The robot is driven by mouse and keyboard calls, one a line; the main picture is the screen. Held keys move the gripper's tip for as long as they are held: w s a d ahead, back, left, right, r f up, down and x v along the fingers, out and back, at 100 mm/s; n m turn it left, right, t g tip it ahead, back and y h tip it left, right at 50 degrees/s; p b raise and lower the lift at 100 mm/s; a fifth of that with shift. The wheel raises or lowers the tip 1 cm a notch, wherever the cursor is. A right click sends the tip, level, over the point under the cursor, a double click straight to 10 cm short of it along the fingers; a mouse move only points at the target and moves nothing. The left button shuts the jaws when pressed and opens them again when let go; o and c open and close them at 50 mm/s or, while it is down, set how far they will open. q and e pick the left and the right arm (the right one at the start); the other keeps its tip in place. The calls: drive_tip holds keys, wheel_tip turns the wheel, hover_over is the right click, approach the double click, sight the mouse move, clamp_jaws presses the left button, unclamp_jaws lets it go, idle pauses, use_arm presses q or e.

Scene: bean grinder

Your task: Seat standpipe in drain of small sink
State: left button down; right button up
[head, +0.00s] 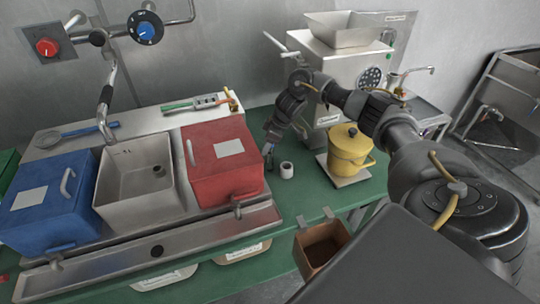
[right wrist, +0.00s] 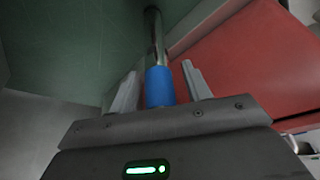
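The standpipe, a metal tube with a blue sleeve (right wrist: 159,87), shows in the right wrist view. My right gripper (right wrist: 160,78) has its fingers on either side of the sleeve, with gaps visible, so it looks open around it. In the head view my right gripper (head: 270,145) is low by the red box's right side; the standpipe is mostly hidden there. My left gripper is out of view.
The red box (head: 225,165) stands between my right gripper and the sink. A small white cylinder (head: 287,170) and a yellow pot (head: 350,150) are to the gripper's right on the green table (head: 310,196). A tap (head: 106,100) overhangs behind the sink.

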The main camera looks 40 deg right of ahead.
clamp_jaws()
drive_tip(key=shift+w+r, duration=0.1)
